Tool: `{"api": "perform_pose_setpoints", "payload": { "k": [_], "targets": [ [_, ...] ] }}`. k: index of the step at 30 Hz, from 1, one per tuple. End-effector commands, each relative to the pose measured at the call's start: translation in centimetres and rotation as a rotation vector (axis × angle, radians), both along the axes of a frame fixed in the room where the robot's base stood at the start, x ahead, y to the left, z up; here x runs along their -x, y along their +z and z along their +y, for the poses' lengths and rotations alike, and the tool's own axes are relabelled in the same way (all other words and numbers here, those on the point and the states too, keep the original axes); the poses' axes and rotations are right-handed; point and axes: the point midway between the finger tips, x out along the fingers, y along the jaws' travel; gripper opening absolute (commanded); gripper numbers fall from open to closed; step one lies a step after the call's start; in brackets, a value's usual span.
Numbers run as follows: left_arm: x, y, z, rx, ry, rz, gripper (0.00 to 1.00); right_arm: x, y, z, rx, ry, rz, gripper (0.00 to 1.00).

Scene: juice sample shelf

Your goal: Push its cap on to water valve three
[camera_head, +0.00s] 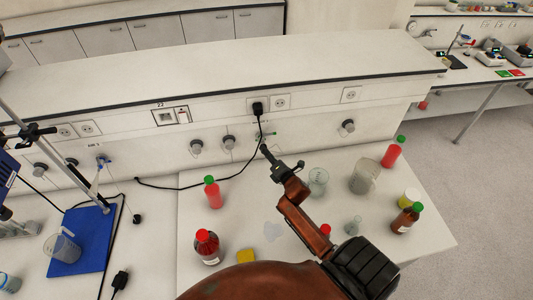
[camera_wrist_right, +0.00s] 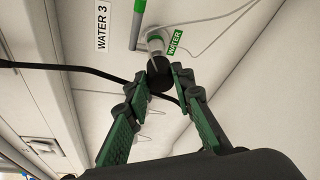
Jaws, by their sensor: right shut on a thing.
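The water valve three, labelled WATER 3 in the right wrist view, has a pale nozzle (camera_wrist_right: 155,43) and a green handle (camera_wrist_right: 137,22). A round black cap (camera_wrist_right: 160,75) sits between the fingertips of my right gripper (camera_wrist_right: 164,78), which is shut on it. The cap is right at the nozzle's end; I cannot tell whether it touches or is seated. In the head view my right gripper (camera_head: 269,155) reaches up to the bench's front panel, just below the green-handled valve (camera_head: 265,134). The cap is hard to make out there. My left gripper is not in view.
A black cable (camera_head: 190,188) from a wall plug runs close to the gripper. Below stand a red bottle (camera_head: 213,194), a beaker (camera_head: 318,181), a jug (camera_head: 363,177) and other bottles.

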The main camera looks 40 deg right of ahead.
Motion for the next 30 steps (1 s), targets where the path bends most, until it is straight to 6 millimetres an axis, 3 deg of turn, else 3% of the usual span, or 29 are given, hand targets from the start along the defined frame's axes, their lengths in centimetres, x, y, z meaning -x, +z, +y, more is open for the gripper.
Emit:
{"api": "perform_pose_setpoints", "payload": {
  "k": [30],
  "targets": [
    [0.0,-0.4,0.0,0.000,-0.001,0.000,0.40,-1.6,0.1,-0.9,0.000,0.000,-0.001,0.00]
  ]
}}
